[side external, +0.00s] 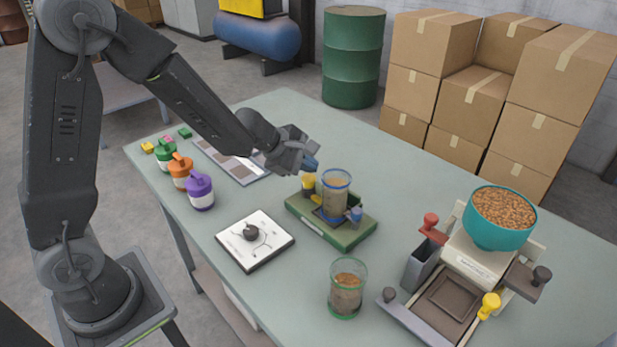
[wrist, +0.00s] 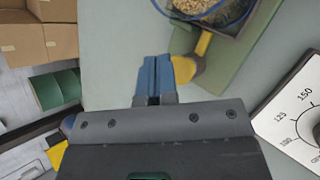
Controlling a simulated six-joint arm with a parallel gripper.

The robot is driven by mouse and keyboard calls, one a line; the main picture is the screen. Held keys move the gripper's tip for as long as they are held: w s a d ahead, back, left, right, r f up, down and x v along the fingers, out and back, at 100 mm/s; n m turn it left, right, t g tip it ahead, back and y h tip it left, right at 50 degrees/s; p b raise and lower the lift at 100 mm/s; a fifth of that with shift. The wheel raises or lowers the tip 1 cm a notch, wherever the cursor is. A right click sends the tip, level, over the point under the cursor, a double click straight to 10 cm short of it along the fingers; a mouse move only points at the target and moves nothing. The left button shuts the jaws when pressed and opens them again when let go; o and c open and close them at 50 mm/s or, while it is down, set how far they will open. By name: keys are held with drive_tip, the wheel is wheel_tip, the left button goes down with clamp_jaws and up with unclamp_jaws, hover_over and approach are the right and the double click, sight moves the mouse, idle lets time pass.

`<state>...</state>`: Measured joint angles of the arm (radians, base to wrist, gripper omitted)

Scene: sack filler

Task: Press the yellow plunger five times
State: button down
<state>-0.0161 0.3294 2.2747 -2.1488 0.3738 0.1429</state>
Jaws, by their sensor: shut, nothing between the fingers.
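The yellow plunger (side external: 308,182) stands at the left of a green base (side external: 340,242), beside a blue-rimmed clear jar (side external: 336,198) of grainy contents. In the wrist view the yellow plunger (wrist: 186,69) shows just right of my fingertips, with a yellow bar (wrist: 203,43) running toward the jar. My gripper (side external: 311,163) is shut and empty, its blue fingertips close above the plunger. The shut fingertips also show in the wrist view (wrist: 153,75). I cannot tell whether they touch the plunger.
A white dial board (side external: 255,240) lies in front. A green-rimmed glass (side external: 347,290) stands nearer the table's front. A sack filler with a teal grain bowl (side external: 498,235) and another yellow knob (side external: 489,305) is at right. Purple, orange and green pump bottles (side external: 200,191) line the left.

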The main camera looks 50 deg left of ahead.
sight(308, 179)
drive_tip(key=shift+r, duration=2.55)
idle(0.8)
wheel_tip(308, 179, up, 4)
drive_tip(key=shift+f, duration=0.1)
idle(0.3)
drive_tip(key=shift+f, duration=4.45)
drive_tip(key=shift+f, duration=0.4)
